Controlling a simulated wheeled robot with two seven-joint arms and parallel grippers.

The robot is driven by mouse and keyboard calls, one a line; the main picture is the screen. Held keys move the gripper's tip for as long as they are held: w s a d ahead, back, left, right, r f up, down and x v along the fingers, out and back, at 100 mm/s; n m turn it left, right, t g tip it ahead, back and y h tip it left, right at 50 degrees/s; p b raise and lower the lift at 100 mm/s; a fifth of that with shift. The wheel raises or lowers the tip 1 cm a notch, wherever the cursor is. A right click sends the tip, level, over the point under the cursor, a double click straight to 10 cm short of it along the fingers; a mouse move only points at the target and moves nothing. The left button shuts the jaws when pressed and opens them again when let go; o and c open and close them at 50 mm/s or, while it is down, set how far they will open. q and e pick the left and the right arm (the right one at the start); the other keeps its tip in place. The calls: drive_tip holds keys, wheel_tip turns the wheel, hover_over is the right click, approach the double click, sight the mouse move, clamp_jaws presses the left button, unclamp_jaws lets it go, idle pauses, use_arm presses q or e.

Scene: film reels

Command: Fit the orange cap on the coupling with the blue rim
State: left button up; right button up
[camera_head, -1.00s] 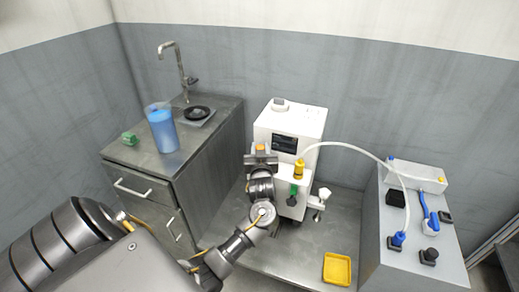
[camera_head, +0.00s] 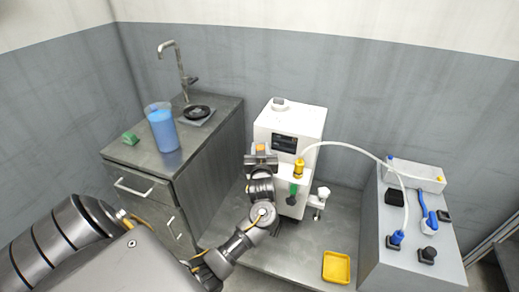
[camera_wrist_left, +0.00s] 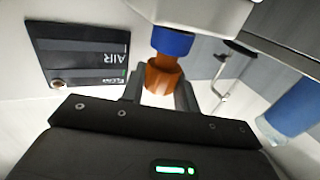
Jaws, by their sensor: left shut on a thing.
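The orange cap (camera_wrist_left: 162,76) is held between the fingers of my left gripper (camera_wrist_left: 160,92), which is shut on it. In the head view, the cap (camera_head: 260,148) shows as a small orange patch at the tips of my left gripper (camera_head: 260,158), in front of the white machine. The blue rim is hidden in the head view. My right gripper is out of view.
The white machine (camera_head: 275,122) has a yellow hose fitting (camera_head: 299,168) and a green piece (camera_head: 293,188) close right of my gripper. A pale hose (camera_head: 372,154) arches to the grey box (camera_head: 375,240). A yellow tray (camera_head: 337,282) lies on the floor plate.

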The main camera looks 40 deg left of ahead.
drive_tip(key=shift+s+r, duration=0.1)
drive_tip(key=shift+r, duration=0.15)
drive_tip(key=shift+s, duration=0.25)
use_arm(q)
drive_tip(key=shift+f, duration=0.6)
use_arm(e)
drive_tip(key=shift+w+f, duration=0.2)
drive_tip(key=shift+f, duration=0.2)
use_arm(q)
drive_tip(key=o, duration=0.7)
drive_tip(key=shift+c, duration=0.2)
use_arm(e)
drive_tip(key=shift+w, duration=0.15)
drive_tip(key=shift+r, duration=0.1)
